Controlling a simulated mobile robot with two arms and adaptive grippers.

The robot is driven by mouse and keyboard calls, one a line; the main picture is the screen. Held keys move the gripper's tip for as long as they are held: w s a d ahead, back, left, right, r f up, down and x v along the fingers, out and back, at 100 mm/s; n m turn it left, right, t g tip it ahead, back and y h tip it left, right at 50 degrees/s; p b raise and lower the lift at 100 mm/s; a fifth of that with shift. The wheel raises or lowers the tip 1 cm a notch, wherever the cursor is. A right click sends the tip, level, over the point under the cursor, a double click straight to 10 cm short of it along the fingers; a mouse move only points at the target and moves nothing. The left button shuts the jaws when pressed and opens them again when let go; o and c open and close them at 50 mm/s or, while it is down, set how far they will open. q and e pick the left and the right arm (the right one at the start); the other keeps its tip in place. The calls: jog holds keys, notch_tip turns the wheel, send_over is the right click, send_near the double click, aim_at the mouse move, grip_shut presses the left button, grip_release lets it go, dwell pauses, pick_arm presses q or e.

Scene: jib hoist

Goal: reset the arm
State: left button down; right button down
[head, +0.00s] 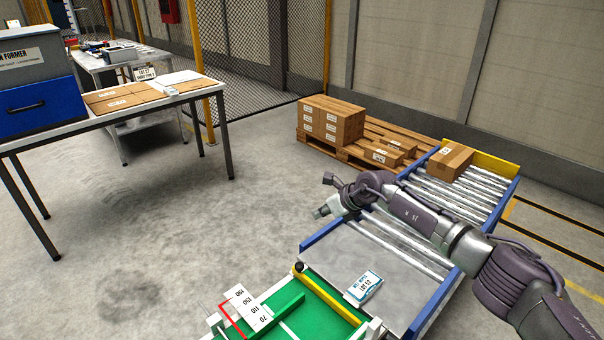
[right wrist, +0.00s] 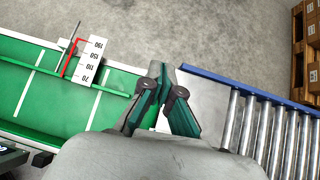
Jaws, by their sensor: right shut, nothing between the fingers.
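My right arm reaches in from the lower right of the head view, over the roller conveyor (head: 425,207). Its gripper (head: 320,212) is above the near end of the conveyor, pointing left. In the right wrist view the two dark fingers of the right gripper (right wrist: 160,70) come together at their tips, with nothing between them. They show in front of the edge between the green belt (right wrist: 50,95) and the grey plate (right wrist: 205,100). My left gripper is not in view.
A carton (head: 449,162) sits on the far rollers. A pallet (head: 352,153) with stacked cartons stands behind. A table (head: 190,96) stands left; the floor between is clear.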

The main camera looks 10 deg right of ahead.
jog(key=s+a+r+m+t+y, duration=0.2)
jog(key=s+a+m+y, duration=0.2)
jog(key=a, duration=0.3)
jog(key=s+a+r+m+t+y, duration=0.2)
jog(key=s+a+m+t+y, duration=0.15)
jog(key=a, duration=0.45)
jog(key=s+d+m+t+h, duration=0.5)
jog(key=d+m+t+h, duration=0.3)
jog(key=m, duration=0.9)
jog(key=s+d+f+m+g+h, duration=0.7)
jog(key=s+d+f+m, duration=0.2)
jog(key=s+d+m, duration=0.25)
jog(key=s+d+f+m+g+y, duration=0.1)
jog(key=s+d+f+m+g, duration=0.2)
jog(key=s, duration=0.8)
jog(key=s+d+f+m+g+y, duration=0.1)
jog(key=s+f+m+g, duration=0.4)
jog(key=s, duration=0.7)
notch_tip(320, 180, down, 24)
jog(key=s+n+g+p, duration=0.1)
jog(key=s+n+g, duration=0.1)
jog(key=g, duration=0.1)
jog(key=s+d+f, duration=0.3)
jog(key=s+f, duration=1.2)
jog(key=s, duration=0.1)
jog(key=shift+s+g+h+p, duration=0.15)
jog(key=shift+g+h+p, duration=0.2)
jog(key=shift+p, duration=0.05)
